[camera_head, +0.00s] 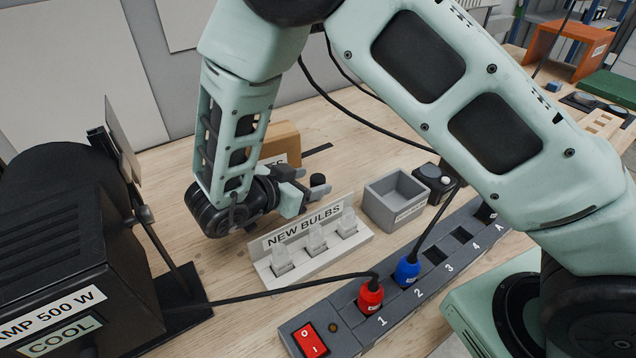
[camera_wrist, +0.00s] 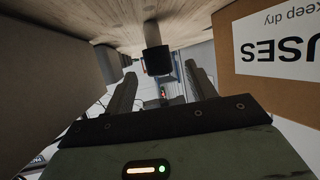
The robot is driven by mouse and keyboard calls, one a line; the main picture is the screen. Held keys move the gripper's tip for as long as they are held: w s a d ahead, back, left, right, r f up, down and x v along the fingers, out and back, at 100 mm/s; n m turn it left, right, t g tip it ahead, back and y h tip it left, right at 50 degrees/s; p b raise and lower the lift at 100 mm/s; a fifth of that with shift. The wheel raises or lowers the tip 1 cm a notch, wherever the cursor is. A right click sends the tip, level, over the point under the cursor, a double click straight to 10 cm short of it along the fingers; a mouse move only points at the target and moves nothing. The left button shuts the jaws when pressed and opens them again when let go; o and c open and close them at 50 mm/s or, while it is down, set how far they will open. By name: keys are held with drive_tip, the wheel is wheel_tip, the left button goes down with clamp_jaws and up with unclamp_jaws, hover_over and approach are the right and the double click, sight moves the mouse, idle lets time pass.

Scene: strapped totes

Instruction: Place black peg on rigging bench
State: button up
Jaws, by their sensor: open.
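My gripper (camera_head: 303,186) is open and low over the wooden bench (camera_head: 400,150), lying nearly level. In the wrist view my fingers stand apart, and the black piece appears in line with the gap. I cannot tell whether it is between the tips or just beyond. No label names the rigging bench.
The "NEW BULBS" rack (camera_head: 310,245) stands close in front of my gripper. A cardboard box (camera_wrist: 275,60) is close beside it. A grey bin (camera_head: 394,200), power strip (camera_head: 400,285) with red and blue plugs, cables and a black lamp housing (camera_head: 75,250) surround the area.

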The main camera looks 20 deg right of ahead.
sight(323, 177)
drive_tip(key=p+x, duration=0.1)
drive_tip(key=x, duration=0.4)
drive_tip(key=c, duration=1.2)
drive_tip(key=shift+r, duration=0.1)
